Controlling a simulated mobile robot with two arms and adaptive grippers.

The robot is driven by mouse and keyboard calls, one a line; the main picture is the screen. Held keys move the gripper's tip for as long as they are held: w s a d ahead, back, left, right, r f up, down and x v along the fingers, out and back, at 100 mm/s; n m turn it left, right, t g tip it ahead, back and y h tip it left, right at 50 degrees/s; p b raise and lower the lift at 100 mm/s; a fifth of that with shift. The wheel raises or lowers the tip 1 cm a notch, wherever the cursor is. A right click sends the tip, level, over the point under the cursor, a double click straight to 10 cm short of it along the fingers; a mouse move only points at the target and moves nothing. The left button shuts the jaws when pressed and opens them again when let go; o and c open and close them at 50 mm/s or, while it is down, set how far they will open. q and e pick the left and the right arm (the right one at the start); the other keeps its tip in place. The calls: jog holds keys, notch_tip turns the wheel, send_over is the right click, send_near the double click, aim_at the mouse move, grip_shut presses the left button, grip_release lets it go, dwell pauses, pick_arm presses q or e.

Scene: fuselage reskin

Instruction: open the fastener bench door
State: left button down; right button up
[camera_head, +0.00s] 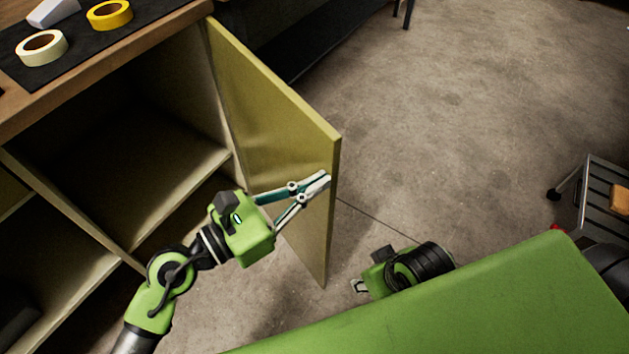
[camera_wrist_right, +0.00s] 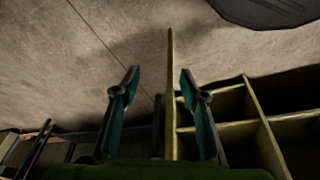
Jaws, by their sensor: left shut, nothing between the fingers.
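The fastener bench door (camera_head: 270,120) is a yellow-green panel, swung wide open from the bench (camera_head: 100,75) in the head view. My left gripper (camera_head: 326,179) is shut and empty, with its fingertips by the inner face of the door near its free edge; I cannot tell whether they touch. My right gripper is mostly hidden behind my green body in the head view, with its housing (camera_head: 385,270) showing. In the right wrist view the fingers of my right gripper (camera_wrist_right: 160,80) are spread apart. The door shows there edge-on (camera_wrist_right: 170,90), beyond the fingers and between them in the picture.
The bench's open compartments (camera_head: 120,140) look empty in the upper bay. A white tape roll (camera_head: 41,47) and a yellow tape roll (camera_head: 110,15) lie on the dark mat on top. A grey cart (camera_head: 604,195) stands at the right.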

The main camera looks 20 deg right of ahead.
pick_arm(q)
jog(key=w+d+n+t+y+p, duration=0.1)
jog(key=w+d+n+t+p, duration=0.1)
jog(key=d+p, duration=0.5)
jog(key=w+d+t, duration=0.1)
jog(key=d, duration=0.2)
jog(key=shift+w+d+n+t+y+p, duration=0.15)
jog(key=shift+w+n+t+y+p, duration=0.15)
jog(key=shift+t+p, duration=0.1)
pick_arm(e)
jog(key=s+f, duration=0.2)
jog(key=f, duration=0.9)
jog(key=s+f+g, duration=0.1)
jog(key=f, duration=1)
jog(key=shift+s, duration=0.35)
jog(key=shift+d, duration=0.1)
